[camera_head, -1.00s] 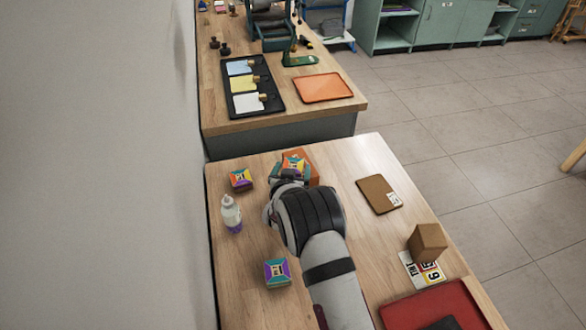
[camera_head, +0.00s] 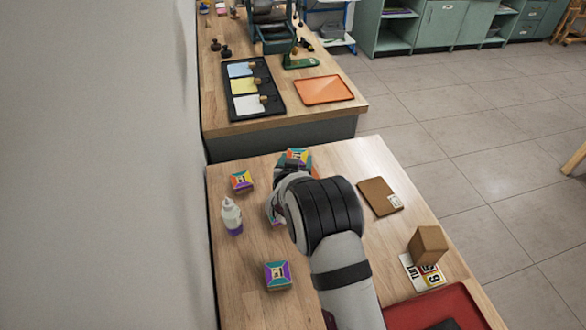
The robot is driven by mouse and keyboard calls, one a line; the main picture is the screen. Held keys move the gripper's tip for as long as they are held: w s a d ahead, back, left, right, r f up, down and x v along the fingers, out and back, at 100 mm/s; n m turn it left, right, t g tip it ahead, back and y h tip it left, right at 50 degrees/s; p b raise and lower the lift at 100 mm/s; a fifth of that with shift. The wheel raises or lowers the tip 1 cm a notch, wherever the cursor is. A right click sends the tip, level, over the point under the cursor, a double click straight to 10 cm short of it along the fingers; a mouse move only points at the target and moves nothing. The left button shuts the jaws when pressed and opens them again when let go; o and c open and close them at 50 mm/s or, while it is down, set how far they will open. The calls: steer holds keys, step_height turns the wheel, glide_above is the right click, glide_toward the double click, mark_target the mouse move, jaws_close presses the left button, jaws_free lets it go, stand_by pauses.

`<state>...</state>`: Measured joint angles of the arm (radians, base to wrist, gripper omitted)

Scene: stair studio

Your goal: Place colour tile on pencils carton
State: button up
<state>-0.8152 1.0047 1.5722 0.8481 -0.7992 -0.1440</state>
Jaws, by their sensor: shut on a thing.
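Small boxes with multicoloured tops, which look like pencils cartons, stand on the near table: one at the left (camera_head: 242,180), one nearer (camera_head: 278,274), and one at the far edge (camera_head: 298,156) with an orange-brown surface beside it. My gripper (camera_head: 276,214) is low over the table, between the left and near boxes, largely hidden by my wrist. It is shut on a mostly hidden thing, of which only a small purplish sliver shows. I cannot tell for sure that this is the colour tile.
A white bottle with a purple base (camera_head: 232,216) stands close left of my gripper. A brown clipboard-like board (camera_head: 378,195), a brown block (camera_head: 427,244), printed cards (camera_head: 412,272) and a red tray (camera_head: 452,300) lie to the right. A wall borders the left.

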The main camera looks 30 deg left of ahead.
steer(key=w+d+r, duration=0.3)
steer(key=d+r, duration=0.3)
steer(key=d, duration=0.7)
steer(key=a+f, duration=0.2)
steer(key=a, duration=0.1)
steer(key=a+f, duration=0.2)
steer(key=a, duration=0.2)
steer(key=s+a+f, duration=0.1)
steer(key=a+f, duration=0.1)
steer(key=a, duration=0.2)
steer(key=shift+a+f, duration=0.1)
steer(key=shift+f, duration=0.05)
steer(key=shift+a+f, duration=0.15)
steer(key=shift+f, duration=0.95)
steer(key=shift+a+f, duration=0.15)
steer(key=shift+f, duration=0.9)
steer(key=o, duration=1.5)
steer(key=shift+f, duration=0.15)
steer(key=shift+r, duration=0.2)
steer(key=v, duration=1.2)
steer(key=shift+d, duration=0.1)
